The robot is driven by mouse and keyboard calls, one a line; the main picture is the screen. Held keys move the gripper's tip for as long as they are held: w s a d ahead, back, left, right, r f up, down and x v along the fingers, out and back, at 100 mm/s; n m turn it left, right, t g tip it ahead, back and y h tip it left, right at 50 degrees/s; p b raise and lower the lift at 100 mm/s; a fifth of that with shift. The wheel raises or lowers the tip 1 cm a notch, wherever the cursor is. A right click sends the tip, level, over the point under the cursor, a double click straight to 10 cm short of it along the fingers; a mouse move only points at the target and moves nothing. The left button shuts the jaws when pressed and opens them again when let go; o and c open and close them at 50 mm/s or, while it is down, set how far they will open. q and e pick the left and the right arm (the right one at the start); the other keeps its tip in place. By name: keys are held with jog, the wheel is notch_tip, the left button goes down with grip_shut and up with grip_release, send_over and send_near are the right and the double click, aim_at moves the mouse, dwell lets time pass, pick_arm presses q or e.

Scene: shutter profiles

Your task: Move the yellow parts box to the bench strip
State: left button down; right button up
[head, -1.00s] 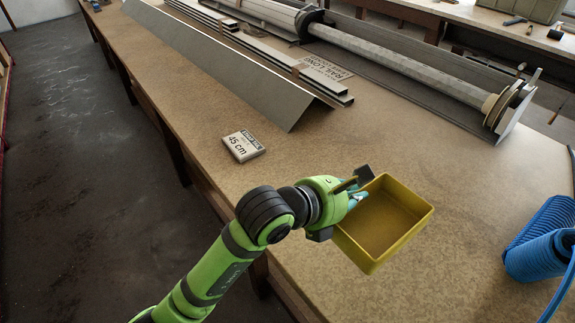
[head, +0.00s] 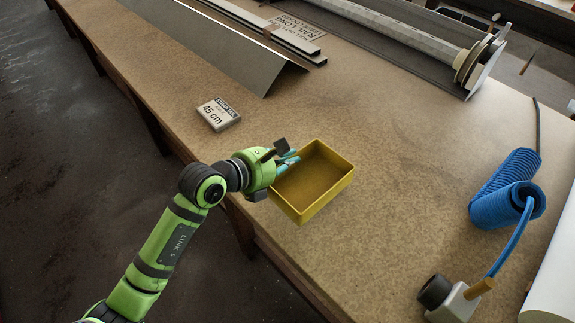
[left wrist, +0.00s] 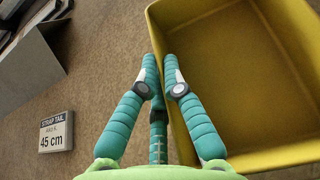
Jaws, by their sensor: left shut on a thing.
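The yellow parts box (head: 322,198) is an open, empty, rectangular tray near the bench's front edge in the head view. In the left wrist view, the teal fingers (left wrist: 162,78) close at the rim of the yellow box (left wrist: 235,70), which fills the right side. I cannot tell whether the box rests on the bench or hangs just above it. The brown bench top (head: 390,160) surrounds it; no separate strip is marked that I can make out. My right gripper is not in view.
A "45 cm" block (head: 218,114) lies left of the box. Grey metal profiles (head: 225,50) and a roller shaft (head: 410,35) lie along the back. A blue coiled hose (head: 505,190) and its fitting (head: 455,298) are at right. Bench between box and hose is clear.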

aim_at(288, 170)
pick_arm(q)
notch_tip(288, 170, down, 4)
jog(key=shift+r, duration=0.2)
jog(key=shift+f, duration=0.1)
jog(key=c, duration=1.4)
grip_release()
jog(key=shift+f, duration=0.1)
jog(key=shift+r, duration=0.2)
jog(key=shift+b+v, duration=0.65)
jog(key=shift+v, duration=5.35)
